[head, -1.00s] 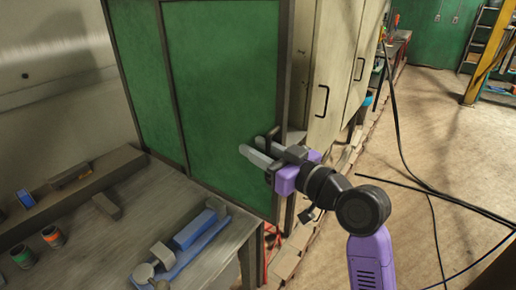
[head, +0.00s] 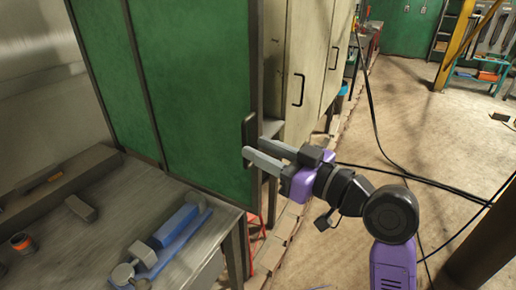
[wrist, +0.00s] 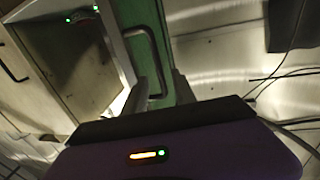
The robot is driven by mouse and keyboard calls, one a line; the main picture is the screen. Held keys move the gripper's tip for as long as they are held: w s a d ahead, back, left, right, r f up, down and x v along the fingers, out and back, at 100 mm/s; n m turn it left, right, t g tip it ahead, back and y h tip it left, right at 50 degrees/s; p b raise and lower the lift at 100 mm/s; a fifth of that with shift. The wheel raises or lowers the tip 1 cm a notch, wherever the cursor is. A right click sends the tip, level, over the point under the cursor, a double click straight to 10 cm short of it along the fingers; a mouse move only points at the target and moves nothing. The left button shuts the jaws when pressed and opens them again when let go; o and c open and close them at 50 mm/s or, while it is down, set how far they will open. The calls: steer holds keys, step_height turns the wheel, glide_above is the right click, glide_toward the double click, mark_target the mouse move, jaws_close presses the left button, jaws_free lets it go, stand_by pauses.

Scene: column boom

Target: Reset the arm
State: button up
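My gripper (head: 257,147) is in front of the green cabinet door (head: 193,90), close to its right edge. My purple arm reaches in from the lower right.
A grey workbench (head: 75,245) at left carries a blue vise-like tool (head: 175,230) and an orange-banded can (head: 23,243). Pale cabinets (head: 305,70) stand behind the door. Black cables (head: 395,160) cross the floor at right. A dark post is at lower right.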

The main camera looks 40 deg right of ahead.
stand_by(0.4)
steer(key=d+r+m+t+h, duration=0.2)
steer(key=d+r+m+h, duration=0.1)
steer(key=d+h, duration=0.15)
steer(key=s+f+m+h, duration=0.3)
steer(key=s+f, duration=0.1)
steer(key=f, duration=0.2)
steer(key=s+a+f+n+g+y, duration=0.2)
steer(key=s+a+f, duration=0.6)
steer(key=s, duration=0.4)
steer(key=s+a+f+n+g+y, duration=0.2)
steer(key=s+a+f+g+y, duration=0.1)
steer(key=s+a+f, duration=0.6)
steer(key=s+f, duration=0.1)
steer(key=s, duration=0.3)
steer(key=shift+f+n, duration=0.2)
steer(key=shift+n, duration=0.2)
steer(key=shift+a, duration=0.1)
